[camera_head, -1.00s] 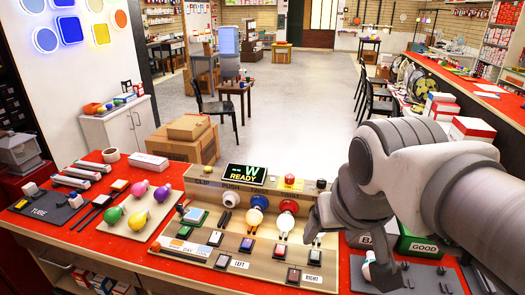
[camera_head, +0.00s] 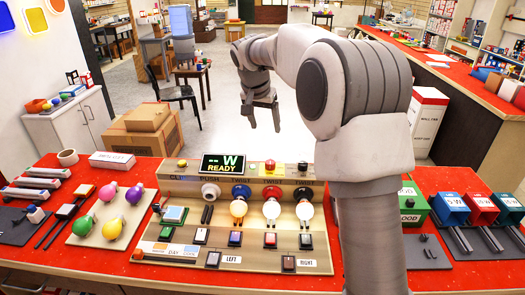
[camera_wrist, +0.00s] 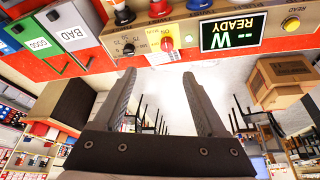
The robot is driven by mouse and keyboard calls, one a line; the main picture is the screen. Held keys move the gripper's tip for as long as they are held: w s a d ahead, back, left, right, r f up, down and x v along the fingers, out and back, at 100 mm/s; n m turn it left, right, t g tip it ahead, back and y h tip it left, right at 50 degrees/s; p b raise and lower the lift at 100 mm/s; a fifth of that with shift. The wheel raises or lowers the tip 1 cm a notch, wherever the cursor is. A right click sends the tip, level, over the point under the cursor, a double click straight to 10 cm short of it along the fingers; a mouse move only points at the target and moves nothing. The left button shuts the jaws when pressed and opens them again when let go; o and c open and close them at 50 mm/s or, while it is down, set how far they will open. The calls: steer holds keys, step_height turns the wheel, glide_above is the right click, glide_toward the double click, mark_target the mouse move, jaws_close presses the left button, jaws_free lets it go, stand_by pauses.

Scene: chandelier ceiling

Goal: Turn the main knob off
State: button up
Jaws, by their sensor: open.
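The test board (camera_head: 190,246) on the red counter carries a lit "W READY" display (camera_head: 222,164). My gripper (camera_head: 263,126) hangs beyond the board's back edge. In the wrist view its fingers (camera_wrist: 159,75) are spread and empty, pointing toward the back face, apart from it.
Several bulbs (camera_head: 238,208) stand in sockets on the board. Coloured bulbs (camera_head: 112,224) lie at left. Green, blue and red bins (camera_head: 453,207) stand at right.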

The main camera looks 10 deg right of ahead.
steer(key=m, duration=0.1)
glide_toward(270, 162)
steer(key=x, duration=0.9)
steer(key=shift+w+p, duration=0.1)
steer(key=shift+p, duration=0.25)
jaws_close()
